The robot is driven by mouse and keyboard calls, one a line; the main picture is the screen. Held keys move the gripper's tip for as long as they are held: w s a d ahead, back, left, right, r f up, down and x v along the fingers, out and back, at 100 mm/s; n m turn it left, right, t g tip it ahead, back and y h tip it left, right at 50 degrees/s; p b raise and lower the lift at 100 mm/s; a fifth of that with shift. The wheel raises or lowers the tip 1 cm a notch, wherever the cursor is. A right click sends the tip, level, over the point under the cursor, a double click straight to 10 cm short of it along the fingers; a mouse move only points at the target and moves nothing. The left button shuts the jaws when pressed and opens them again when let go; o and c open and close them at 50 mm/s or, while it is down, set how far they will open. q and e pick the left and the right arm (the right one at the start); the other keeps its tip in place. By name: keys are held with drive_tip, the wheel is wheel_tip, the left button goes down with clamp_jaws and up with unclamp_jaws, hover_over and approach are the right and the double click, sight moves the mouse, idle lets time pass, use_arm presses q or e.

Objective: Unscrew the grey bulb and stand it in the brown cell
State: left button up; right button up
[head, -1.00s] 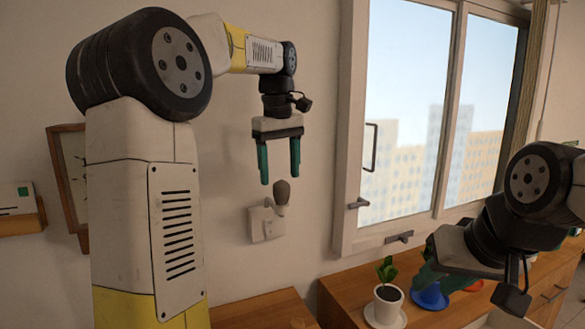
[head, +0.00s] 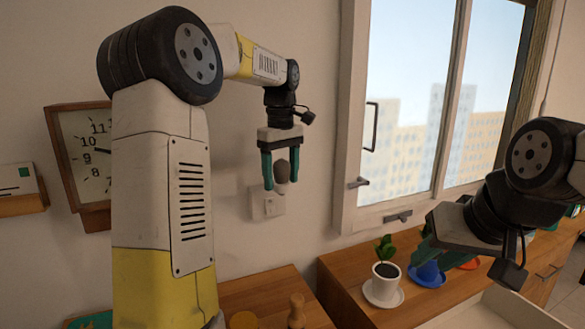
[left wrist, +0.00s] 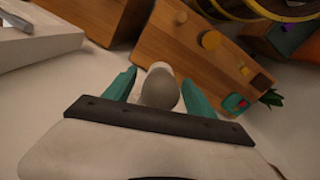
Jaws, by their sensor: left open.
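The grey bulb (head: 282,170) sits in a wall fitting (head: 268,203), pointing upward in the head view. My left gripper (head: 281,186) points down with its teal fingers apart around the bulb. In the left wrist view the grey bulb (left wrist: 160,88) lies between the two fingertips of the left gripper (left wrist: 160,85); I cannot tell whether either finger touches it. My right gripper (head: 425,256) is at the right over the cabinet, its teal fingers partly hidden and its opening unclear. I cannot make out the brown cell for certain.
A wooden pepper-mill shape (head: 297,310) stands on a lower wooden top. A clock (head: 85,150) hangs at left; a window (head: 425,110) is behind.

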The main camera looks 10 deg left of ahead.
use_arm(q)
clamp_jaws()
drive_tip(key=n, duration=0.3)
drive_tip(key=shift+n, duration=0.4)
drive_tip(key=n, duration=0.4)
drive_tip(key=shift+s, duration=0.1)
drive_tip(key=shift+n, duration=0.7)
drive_tip(key=shift+r, duration=0.1)
drive_tip(key=n, duration=0.3)
drive_tip(key=shift+n, duration=0.4)
drive_tip(key=n, duration=0.3)
drive_tip(key=shift+n, duration=1.2)
